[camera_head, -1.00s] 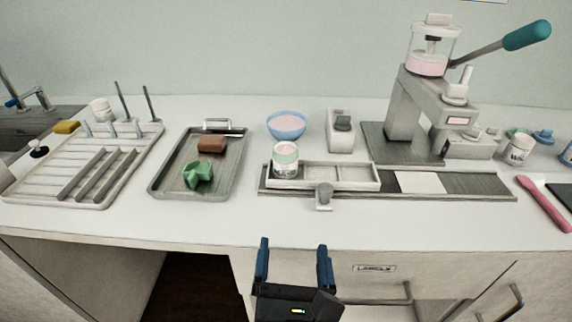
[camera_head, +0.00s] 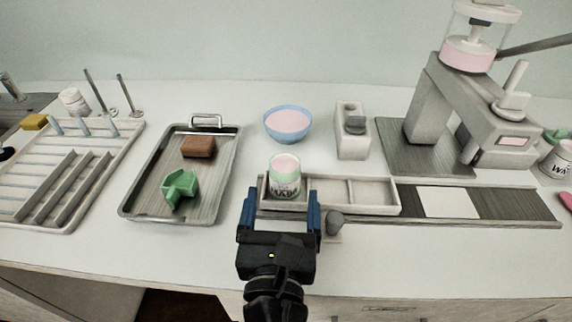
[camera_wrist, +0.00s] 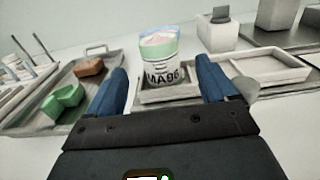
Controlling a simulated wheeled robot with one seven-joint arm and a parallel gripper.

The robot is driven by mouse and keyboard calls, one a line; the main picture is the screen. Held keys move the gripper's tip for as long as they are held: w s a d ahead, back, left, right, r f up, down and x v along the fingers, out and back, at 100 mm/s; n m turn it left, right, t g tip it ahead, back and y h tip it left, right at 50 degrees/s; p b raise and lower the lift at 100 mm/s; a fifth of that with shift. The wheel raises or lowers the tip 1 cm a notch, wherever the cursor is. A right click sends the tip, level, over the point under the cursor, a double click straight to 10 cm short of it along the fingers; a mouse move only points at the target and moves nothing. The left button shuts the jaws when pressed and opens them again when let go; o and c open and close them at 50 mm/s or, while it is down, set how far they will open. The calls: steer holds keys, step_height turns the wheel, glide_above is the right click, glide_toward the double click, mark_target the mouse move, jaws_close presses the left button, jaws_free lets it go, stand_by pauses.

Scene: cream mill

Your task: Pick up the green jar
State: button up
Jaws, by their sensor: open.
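The green jar (camera_head: 285,177) is a small clear jar with a green band, a pinkish top and a printed label. It stands upright in the left compartment of a white sectioned tray (camera_head: 373,211). In the wrist view the jar (camera_wrist: 158,62) shows between and beyond my fingers, its label facing me. My gripper (camera_head: 280,208) is open, with blue fingers, just in front of the jar. The fingers (camera_wrist: 162,88) hold nothing. The lowest part of the jar is partly hidden in the head view.
A metal tray (camera_head: 136,188) with a green block (camera_head: 180,188) and a brown block (camera_head: 198,147) lies left. A blue bowl (camera_head: 288,125) stands behind the jar. A grey knob (camera_head: 335,222) is close right of my gripper. A press (camera_head: 440,110) stands right.

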mark_target(286, 162)
steer(key=shift+w+d+p, duration=0.15)
steer(key=shift+w+p, duration=0.3)
steer(key=shift+w, duration=3.9)
steer(key=shift+c, duration=0.2)
steer(key=c, duration=1.1)
